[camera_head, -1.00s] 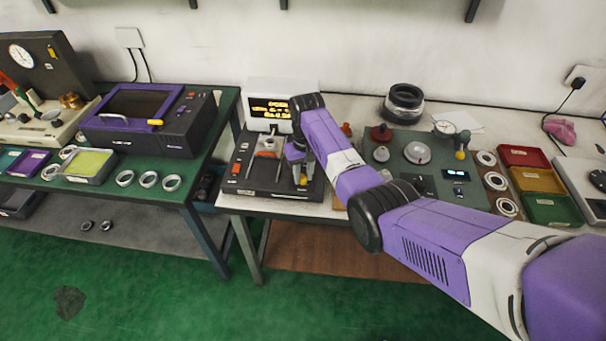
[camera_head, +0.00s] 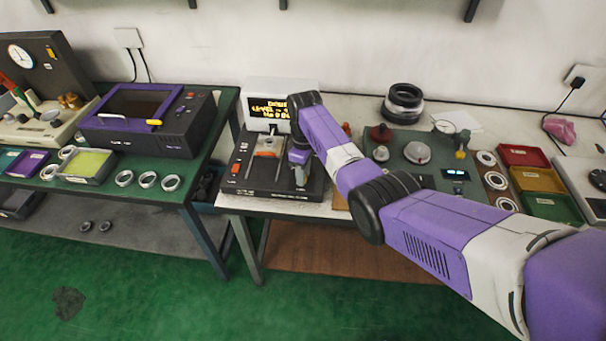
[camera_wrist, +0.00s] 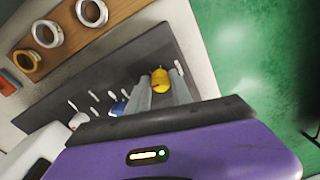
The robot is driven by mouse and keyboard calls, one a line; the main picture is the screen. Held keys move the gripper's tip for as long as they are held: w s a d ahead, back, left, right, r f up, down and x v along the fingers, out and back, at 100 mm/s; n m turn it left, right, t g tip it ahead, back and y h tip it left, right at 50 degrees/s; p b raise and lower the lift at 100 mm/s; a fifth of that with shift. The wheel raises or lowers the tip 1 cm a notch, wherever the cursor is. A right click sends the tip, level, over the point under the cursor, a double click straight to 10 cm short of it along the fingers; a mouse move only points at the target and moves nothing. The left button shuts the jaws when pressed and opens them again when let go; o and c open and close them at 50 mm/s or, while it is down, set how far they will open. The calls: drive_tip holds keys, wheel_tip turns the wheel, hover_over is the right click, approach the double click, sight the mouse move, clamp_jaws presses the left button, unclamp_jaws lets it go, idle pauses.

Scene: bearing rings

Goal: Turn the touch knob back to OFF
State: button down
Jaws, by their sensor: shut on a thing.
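The touch knob (camera_wrist: 160,80) shows in the wrist view as a small yellow knob with a reddish mark, between the two grey fingers of my gripper (camera_wrist: 163,86). My gripper is shut on it. The knob stands at the front right of a dark control base (camera_head: 258,187) on the right bench. The knob's markings cannot be read. A white display box (camera_head: 282,88) with yellow text stands behind the base.
The base also carries an orange-topped part (camera_head: 266,150) and small buttons. A green-grey panel (camera_head: 440,190) with round parts lies to the right, beside bearing rings (camera_head: 486,158) and red, yellow and green trays (camera_head: 523,156). A gap separates the left bench (camera_head: 214,150).

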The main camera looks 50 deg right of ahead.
drive_tip(key=shift+n, duration=0.5)
drive_tip(key=c, duration=1.1)
unclamp_jaws()
drive_tip(key=shift+c, duration=0.2)
drive_tip(key=shift+r, duration=0.1)
drive_tip(key=shift+w+d+r+b, duration=0.1)
drive_tip(key=shift+r+b, duration=0.15)
drive_tip(key=shift+r, duration=1.7)
drive_tip(key=shift+d+r+b, duration=0.1)
drive_tip(key=shift+r+b, duration=0.1)
drive_tip(key=shift+r, duration=1.7)
